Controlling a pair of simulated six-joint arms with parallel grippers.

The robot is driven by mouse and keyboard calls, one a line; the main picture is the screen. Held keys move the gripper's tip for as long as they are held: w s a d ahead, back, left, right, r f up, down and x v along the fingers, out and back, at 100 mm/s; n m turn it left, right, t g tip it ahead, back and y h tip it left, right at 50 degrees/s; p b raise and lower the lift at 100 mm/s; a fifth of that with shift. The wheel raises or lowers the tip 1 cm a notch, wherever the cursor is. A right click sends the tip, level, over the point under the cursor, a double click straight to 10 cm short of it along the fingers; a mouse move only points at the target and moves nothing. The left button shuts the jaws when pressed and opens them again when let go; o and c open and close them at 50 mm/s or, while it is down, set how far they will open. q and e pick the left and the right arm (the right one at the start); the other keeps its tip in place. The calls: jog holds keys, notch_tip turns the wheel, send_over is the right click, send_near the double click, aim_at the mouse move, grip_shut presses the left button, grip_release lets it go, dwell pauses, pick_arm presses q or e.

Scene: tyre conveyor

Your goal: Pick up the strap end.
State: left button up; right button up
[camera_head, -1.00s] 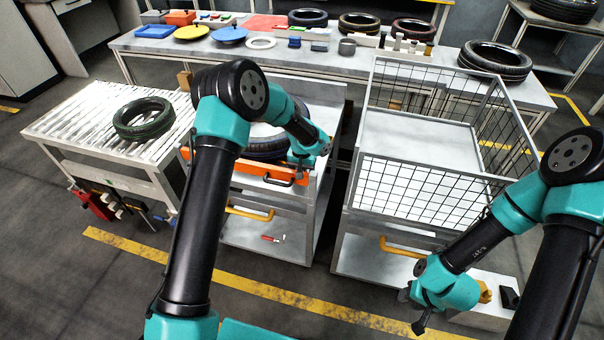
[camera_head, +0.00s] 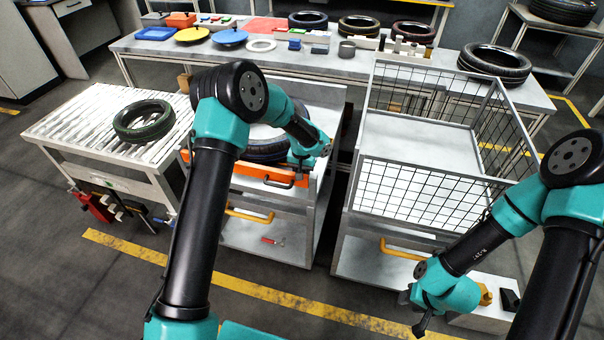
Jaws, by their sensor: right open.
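I cannot clearly make out a strap end in this view. My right gripper (camera_head: 412,314) is low at the lower right, pointing down to the left, open with nothing seen between its fingers. It is left of a white box (camera_head: 478,317) with a yellow part (camera_head: 486,293) and a black part (camera_head: 509,299) on top. My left gripper (camera_head: 302,172) is at the orange bar (camera_head: 254,172) on the front of the middle cart, near its black handle (camera_head: 283,183). Its fingers are small and partly hidden, so their opening is unclear.
A tyre (camera_head: 266,150) lies in the middle cart, partly behind my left arm. Another tyre (camera_head: 143,120) lies on the roller conveyor (camera_head: 85,118). A wire-mesh cage (camera_head: 420,190) stands on the right cart. The back table (camera_head: 375,62) holds tyres, plates and small parts.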

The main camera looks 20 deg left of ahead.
pick_arm(q)
notch_tip(320, 180, up, 10)
jog(key=shift+f, duration=0.25)
dwell(0.6)
